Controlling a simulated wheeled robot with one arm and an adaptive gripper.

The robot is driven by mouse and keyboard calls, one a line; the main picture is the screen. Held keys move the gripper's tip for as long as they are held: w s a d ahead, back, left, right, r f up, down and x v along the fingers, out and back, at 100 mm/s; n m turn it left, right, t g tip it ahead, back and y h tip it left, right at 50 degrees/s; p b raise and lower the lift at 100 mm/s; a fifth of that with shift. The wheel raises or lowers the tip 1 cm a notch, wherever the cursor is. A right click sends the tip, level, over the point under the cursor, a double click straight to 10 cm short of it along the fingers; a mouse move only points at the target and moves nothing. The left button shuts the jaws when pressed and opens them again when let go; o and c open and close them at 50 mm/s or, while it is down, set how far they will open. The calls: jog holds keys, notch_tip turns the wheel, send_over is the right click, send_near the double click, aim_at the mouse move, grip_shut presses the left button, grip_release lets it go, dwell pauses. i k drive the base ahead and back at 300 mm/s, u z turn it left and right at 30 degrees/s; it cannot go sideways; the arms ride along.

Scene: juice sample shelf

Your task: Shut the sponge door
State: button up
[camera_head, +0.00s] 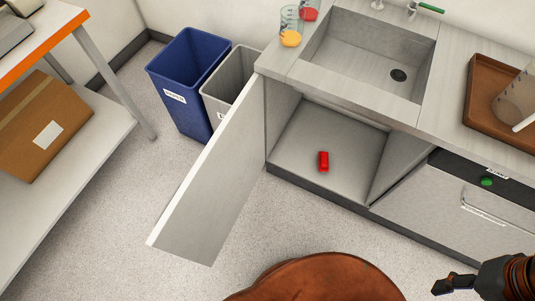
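The sponge door (213,180) is a pale grey cabinet panel hinged at the left side of the opening under the sink. It stands wide open and swings out over the floor toward the lower left. Inside the open cabinet (290,145) lies a small red object (323,161), possibly the sponge. My gripper (442,287) is at the bottom right corner, black, far from the door and touching nothing visible. Its finger spacing is unclear from this angle.
A blue bin (185,85) and a grey bin (228,85) stand behind the door. The sink counter (350,65) runs above the cabinet, with a closed appliance front (440,200) to the right. A shelf table (95,130) is at left. Floor between the table and door is clear.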

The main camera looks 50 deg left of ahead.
aim_at(196, 220)
jog(key=z, duration=0.85)
jog(key=k, duration=2.35)
jog(key=u, duration=1.5)
jog(key=i, duration=0.5)
jog(key=u, duration=1)
jog(key=k, duration=1.25)
jog(key=u, duration=0.7)
jog(key=i, duration=0.85)
